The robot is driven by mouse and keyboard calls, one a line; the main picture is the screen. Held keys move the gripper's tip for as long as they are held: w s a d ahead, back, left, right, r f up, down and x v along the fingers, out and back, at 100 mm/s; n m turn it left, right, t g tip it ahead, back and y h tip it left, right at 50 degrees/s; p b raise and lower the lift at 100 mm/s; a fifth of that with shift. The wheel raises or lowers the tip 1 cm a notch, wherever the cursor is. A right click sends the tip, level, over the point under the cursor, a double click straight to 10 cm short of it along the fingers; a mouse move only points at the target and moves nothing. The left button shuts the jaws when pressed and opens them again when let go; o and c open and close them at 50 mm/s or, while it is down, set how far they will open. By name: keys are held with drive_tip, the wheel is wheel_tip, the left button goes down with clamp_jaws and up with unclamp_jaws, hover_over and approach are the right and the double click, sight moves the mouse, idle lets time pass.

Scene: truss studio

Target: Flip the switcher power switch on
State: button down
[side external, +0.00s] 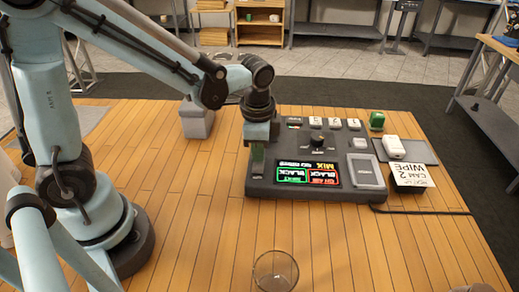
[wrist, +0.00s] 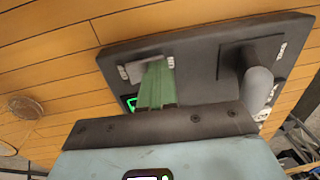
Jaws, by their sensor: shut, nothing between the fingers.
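In the wrist view the closed fingers (wrist: 157,66) reach down to the panel beside small white markings (wrist: 123,72). I cannot tell whether they touch it.
A glass (side external: 276,270) stands at the front of the table. Right of the console are a green block (side external: 377,120), a white rounded object (side external: 394,147) and a lettered card (side external: 408,176). A black cable (side external: 420,211) runs along the right.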

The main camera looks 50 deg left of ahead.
drive_tip(key=shift+s+d, duration=0.1)
drive_tip(key=shift+s+d+r, duration=0.25)
drive_tip(key=shift+s+d, duration=0.2)
idle(0.4)
wheel_tip(320, 180, up, 14)
drive_tip(key=w+a, duration=0.1)
idle(0.6)
drive_tip(key=shift+a, duration=0.1)
drive_tip(key=s+a+f+n+t, duration=0.3)
drive_tip(key=s+f+n+t, duration=0.2)
drive_tip(key=n, duration=0.4)
drive_tip(key=shift+f+t+h, duration=0.3)
drive_tip(key=shift+t+h, duration=0.1)
drive_tip(key=shift+t, duration=0.4)
drive_tip(key=c, duration=1.8)
unclamp_jaws()
drive_tip(key=shift+s, duration=0.1)
